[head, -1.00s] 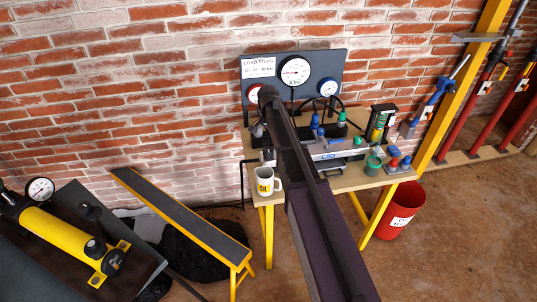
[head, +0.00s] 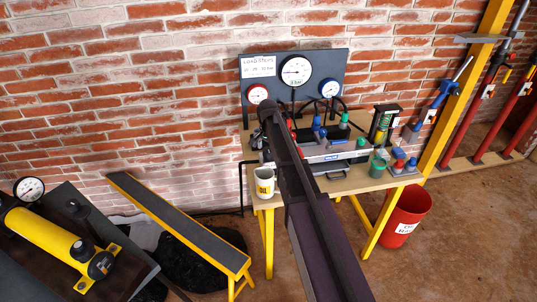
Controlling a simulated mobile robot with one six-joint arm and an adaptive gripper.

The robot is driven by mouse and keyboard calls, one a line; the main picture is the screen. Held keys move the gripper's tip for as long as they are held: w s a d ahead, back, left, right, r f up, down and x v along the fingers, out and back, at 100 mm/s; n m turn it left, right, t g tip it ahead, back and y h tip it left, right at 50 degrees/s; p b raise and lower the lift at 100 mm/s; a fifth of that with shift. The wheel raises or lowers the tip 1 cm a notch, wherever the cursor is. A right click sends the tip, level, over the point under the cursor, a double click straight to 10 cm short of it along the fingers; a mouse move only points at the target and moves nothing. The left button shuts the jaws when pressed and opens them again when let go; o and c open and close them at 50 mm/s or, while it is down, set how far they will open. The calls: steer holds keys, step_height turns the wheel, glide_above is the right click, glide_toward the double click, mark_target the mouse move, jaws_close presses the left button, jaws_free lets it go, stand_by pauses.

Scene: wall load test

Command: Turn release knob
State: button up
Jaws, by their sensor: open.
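A hand pump with a pale body and blue label (head: 340,157) lies on the wooden bench (head: 350,184) below a dark gauge board (head: 338,63). I cannot make out the release knob; my own dark arm crosses in front of the pump's left end. My gripper (head: 264,151) shows only as small dark parts at the left of the arm's far end, over the bench's left side behind the mug. It is open, and most of it is hidden behind the arm. I see nothing held in it. Whether it touches anything on the bench is hidden.
A white mug (head: 264,184) stands at the bench's front left. Bottles, a green cup (head: 378,167) and blue-and-red fittings (head: 402,160) crowd the right. A red bucket (head: 404,217) stands on the floor. A yellow cylinder (head: 45,237) and sloping plank (head: 180,225) are at left.

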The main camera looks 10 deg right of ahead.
steer(key=shift+f, duration=0.15)
steer(key=c, duration=1.1)
steer(key=shift+c, duration=0.2)
steer(key=shift+n, duration=0.4)
steer(key=n, duration=0.3)
steer(key=shift+s, duration=0.1)
steer(key=n, duration=0.4)
steer(key=shift+n, duration=0.4)
steer(key=n, duration=0.9)
steer(key=shift+n, duration=0.3)
